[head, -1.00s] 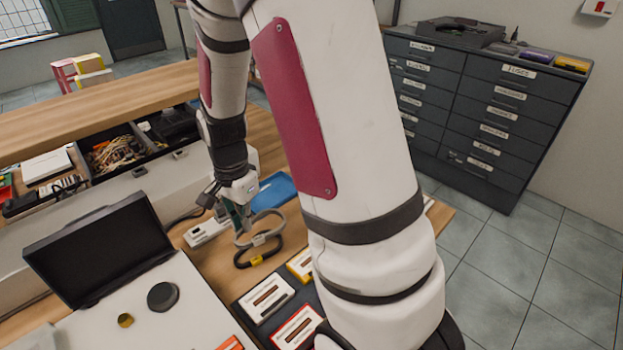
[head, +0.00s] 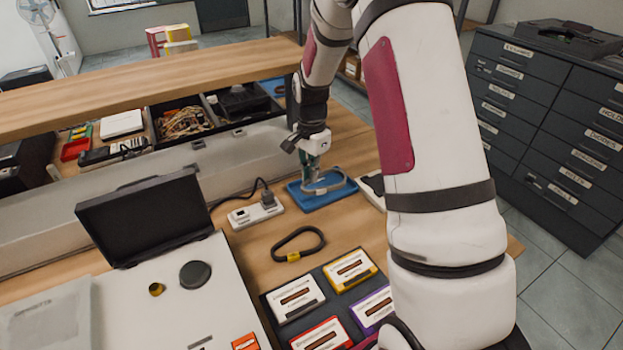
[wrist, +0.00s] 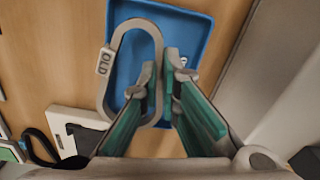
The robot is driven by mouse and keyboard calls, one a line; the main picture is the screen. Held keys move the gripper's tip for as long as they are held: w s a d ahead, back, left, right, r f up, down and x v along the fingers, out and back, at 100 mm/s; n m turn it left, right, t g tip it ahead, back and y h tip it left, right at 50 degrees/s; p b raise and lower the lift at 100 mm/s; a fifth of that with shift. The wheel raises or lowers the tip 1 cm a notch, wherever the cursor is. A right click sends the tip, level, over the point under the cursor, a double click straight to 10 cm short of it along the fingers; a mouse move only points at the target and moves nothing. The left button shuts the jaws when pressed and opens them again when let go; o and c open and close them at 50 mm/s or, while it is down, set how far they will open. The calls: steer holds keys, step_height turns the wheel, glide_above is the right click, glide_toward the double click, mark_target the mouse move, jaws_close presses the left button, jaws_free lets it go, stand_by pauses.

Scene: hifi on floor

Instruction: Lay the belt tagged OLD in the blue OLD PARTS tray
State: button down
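The grey belt (head: 341,180) is a loop with a white tag reading OLD in the wrist view (wrist: 104,62). My gripper (wrist: 161,75) is closed around one long side of the loop. It also shows in the head view (head: 312,180), low over the blue tray (head: 312,205). The belt is over the tray; in the wrist view its tagged side overlaps the tray's left edge (wrist: 112,22). I cannot tell whether the belt touches the tray floor.
A black belt with a yellow tag (head: 298,243) lies on the bench in front of the tray. A power strip (head: 255,213) stands to the tray's left and a pale-edged dark item (head: 372,188) to its right. Several labelled cassettes (head: 350,270) lie nearer.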

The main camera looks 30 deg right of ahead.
mark_target(311, 188)
steer(key=shift+w+d+f, duration=0.1)
steer(key=shift+w+d, duration=0.2)
steer(key=shift+w, duration=0.45)
steer(key=shift+f, duration=1.75)
steer(key=shift+f, duration=0.1)
steer(key=c, duration=2.2)
jaws_free()
steer(key=shift+o, duration=0.6)
